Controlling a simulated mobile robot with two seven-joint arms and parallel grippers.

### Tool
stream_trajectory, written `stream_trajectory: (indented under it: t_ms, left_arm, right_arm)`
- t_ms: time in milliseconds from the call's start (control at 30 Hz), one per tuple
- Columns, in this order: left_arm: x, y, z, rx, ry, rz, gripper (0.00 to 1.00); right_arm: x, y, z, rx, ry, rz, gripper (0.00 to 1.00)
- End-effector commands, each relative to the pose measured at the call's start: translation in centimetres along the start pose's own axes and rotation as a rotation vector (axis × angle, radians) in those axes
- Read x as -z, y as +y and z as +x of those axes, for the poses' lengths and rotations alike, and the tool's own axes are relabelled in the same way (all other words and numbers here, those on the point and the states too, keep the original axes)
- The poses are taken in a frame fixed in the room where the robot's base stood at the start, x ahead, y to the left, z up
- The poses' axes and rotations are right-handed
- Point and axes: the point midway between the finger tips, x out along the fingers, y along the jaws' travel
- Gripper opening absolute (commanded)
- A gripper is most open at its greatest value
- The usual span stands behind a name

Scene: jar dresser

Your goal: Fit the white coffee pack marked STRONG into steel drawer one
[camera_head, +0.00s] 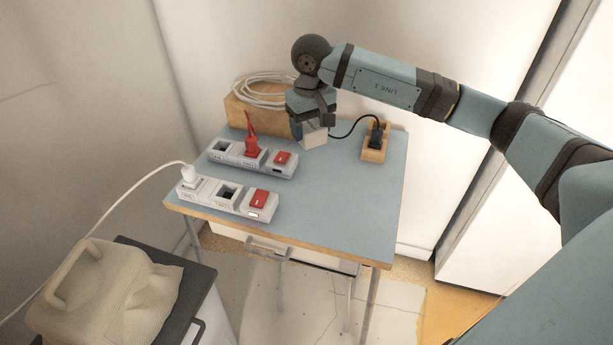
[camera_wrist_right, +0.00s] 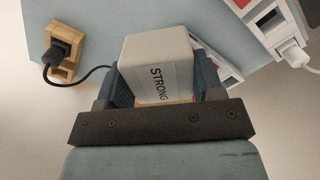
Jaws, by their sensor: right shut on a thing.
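The white coffee pack (camera_head: 315,138) is held over the back of the blue table. In the right wrist view the pack (camera_wrist_right: 158,52) shows the word STRONG on its label. My right gripper (camera_head: 312,122) is shut on the pack, with one dark finger on each side of it; the gripper also shows in the right wrist view (camera_wrist_right: 160,88). A grey handle (camera_head: 268,248) is under the table's front edge, on what looks like a drawer front. I cannot make out a drawer number. My left gripper is not in view.
On the table (camera_head: 340,195) are a rear power strip (camera_head: 275,168) with a red plug (camera_head: 252,135), a front power strip (camera_head: 228,198) and a wooden plug holder (camera_head: 374,145). A wooden box (camera_head: 240,117) carries coiled white cable. The table's right front is clear.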

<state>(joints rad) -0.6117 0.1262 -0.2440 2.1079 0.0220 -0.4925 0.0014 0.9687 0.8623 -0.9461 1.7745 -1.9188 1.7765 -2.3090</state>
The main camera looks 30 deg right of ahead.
Motion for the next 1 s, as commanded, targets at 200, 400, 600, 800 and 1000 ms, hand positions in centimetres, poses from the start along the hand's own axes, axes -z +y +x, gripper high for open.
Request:
stream_trajectory:
  t_ms: [200, 400, 600, 800, 1000]
  left_arm:
    - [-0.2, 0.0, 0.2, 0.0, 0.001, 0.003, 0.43]
    - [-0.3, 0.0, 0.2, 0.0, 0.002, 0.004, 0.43]
    - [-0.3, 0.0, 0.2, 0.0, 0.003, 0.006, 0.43]
    - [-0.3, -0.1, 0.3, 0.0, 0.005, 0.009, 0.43]
    - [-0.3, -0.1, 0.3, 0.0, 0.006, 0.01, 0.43]
  right_arm:
    - [-0.1, 0.0, 6.3, 0.0, -0.006, 0.001, 0.38]
    - [-0.1, 0.0, 10.6, 0.0, -0.004, 0.001, 0.38]
    - [0.0, 0.0, 12.1, 0.0, 0.0, 0.001, 0.38]
    - [-0.1, -0.1, 14.7, 0.0, -0.003, 0.001, 0.38]
    - [-0.1, 0.0, 16.3, -0.001, 0.0, 0.001, 0.38]
